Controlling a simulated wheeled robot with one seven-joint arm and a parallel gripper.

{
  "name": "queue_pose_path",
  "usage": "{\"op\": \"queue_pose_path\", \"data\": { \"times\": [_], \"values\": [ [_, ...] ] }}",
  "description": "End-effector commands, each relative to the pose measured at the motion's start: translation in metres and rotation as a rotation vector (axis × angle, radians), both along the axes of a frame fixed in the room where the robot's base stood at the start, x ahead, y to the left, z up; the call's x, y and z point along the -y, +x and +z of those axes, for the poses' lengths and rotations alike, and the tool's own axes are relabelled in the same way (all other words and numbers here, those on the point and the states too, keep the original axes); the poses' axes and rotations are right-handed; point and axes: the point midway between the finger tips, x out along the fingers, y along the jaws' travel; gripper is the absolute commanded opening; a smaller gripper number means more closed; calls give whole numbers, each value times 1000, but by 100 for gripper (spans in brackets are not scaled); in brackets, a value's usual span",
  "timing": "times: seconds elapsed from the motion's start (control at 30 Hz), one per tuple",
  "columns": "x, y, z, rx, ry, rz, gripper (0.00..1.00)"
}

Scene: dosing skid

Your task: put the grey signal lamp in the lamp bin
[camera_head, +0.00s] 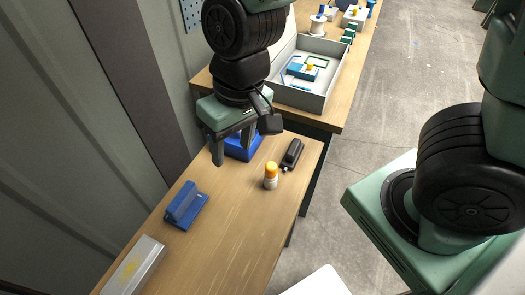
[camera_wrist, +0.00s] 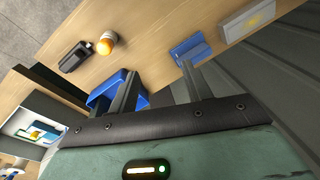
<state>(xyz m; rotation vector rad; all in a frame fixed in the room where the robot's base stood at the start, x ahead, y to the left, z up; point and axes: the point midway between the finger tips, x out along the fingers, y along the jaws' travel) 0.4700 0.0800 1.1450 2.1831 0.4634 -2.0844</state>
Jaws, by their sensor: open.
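A small upright object with an orange dome and a pale grey-white body (camera_head: 270,182) stands on the near wooden table; it looks like the signal lamp. It also shows in the wrist view (camera_wrist: 107,42). A blue open bin (camera_head: 245,150) stands behind it to the left, partly hidden by my gripper; it shows in the wrist view too (camera_wrist: 108,88). I cannot tell whether this is the lamp bin. My gripper (camera_head: 235,150) is open and empty, above the table by the blue bin. Its two fingers (camera_wrist: 160,68) are apart, with bare tabletop seen between them.
A black device (camera_head: 292,154) lies just behind the lamp. A blue block-like holder (camera_head: 185,207) and a grey box with a yellow mark (camera_head: 135,267) lie nearer on the table. A grey tray (camera_head: 305,98) with blue parts stands on the farther table. A wall runs along the left.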

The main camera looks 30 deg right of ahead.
Motion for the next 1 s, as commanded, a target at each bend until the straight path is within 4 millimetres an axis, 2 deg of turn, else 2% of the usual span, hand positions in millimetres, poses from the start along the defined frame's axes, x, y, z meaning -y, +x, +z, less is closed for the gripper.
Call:
{"op": "queue_pose_path", "data": {
  "times": [0.03, 0.1, 0.2, 0.3, 0.67, 0.9, 1.0],
  "values": [
    [1, -21, 14, 3, -5, 93, 49],
    [5, -45, 25, 5, -31, 208, 49],
    [12, -68, 34, 12, -72, 323, 49],
    [16, -79, 37, 16, -100, 382, 49],
    [17, -82, 36, 17, -107, 400, 49],
    [17, -81, -2, 17, -107, 398, 49],
    [17, -81, -9, 17, -107, 397, 49]
  ]
}}
